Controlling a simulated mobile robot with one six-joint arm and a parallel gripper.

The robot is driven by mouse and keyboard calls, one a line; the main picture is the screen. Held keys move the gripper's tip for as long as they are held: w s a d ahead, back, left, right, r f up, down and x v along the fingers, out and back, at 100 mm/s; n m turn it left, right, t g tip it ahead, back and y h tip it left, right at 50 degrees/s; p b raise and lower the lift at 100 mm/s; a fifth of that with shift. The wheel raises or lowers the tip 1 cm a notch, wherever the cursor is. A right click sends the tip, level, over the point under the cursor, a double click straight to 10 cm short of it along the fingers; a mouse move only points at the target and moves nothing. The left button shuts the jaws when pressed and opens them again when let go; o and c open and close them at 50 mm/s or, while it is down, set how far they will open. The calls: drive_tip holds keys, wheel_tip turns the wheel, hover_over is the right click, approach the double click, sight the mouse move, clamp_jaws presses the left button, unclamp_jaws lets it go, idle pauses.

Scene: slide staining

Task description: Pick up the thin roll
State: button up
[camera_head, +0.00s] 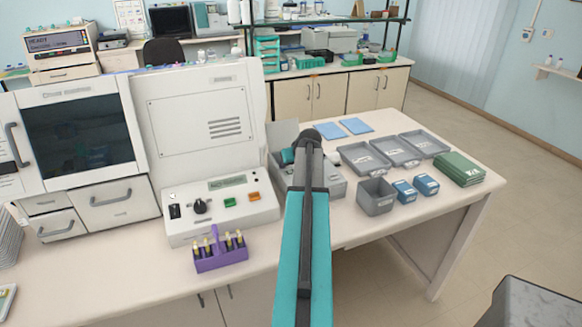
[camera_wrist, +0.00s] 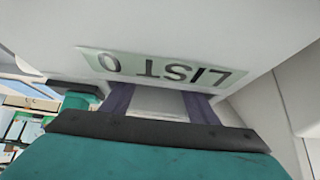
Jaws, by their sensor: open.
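I cannot pick out the thin roll in either view. My gripper (camera_wrist: 160,101) is open and looks empty in the wrist view, its two dark purple fingers apart. The fingers reach toward a pale grey-white surface with a pale green label (camera_wrist: 160,68) reading "LIST 0" upside down. I cannot tell whether they touch it. In the head view my teal and dark arm reaches over a grey open box (camera_head: 334,187) on the bench, and my gripper's fingers are hidden. A small teal piece shows left of the arm's end; I cannot tell what it is.
A white machine with a control panel (camera_head: 222,207) stands left of the arm. A purple rack (camera_head: 221,259) sits in front of it. Right on the bench are grey trays (camera_head: 362,158), a grey bin (camera_head: 376,196), small blue boxes (camera_head: 404,191) and a green stack (camera_head: 459,168).

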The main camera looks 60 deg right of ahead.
idle(0.5)
drive_tip(key=c, duration=0.8)
drive_tip(key=shift+o, duration=0.2)
drive_tip(key=shift+r, duration=0.15)
wheel_tip(320, 180, up, 10)
drive_tip(key=b, duration=0.3)
idle(0.4)
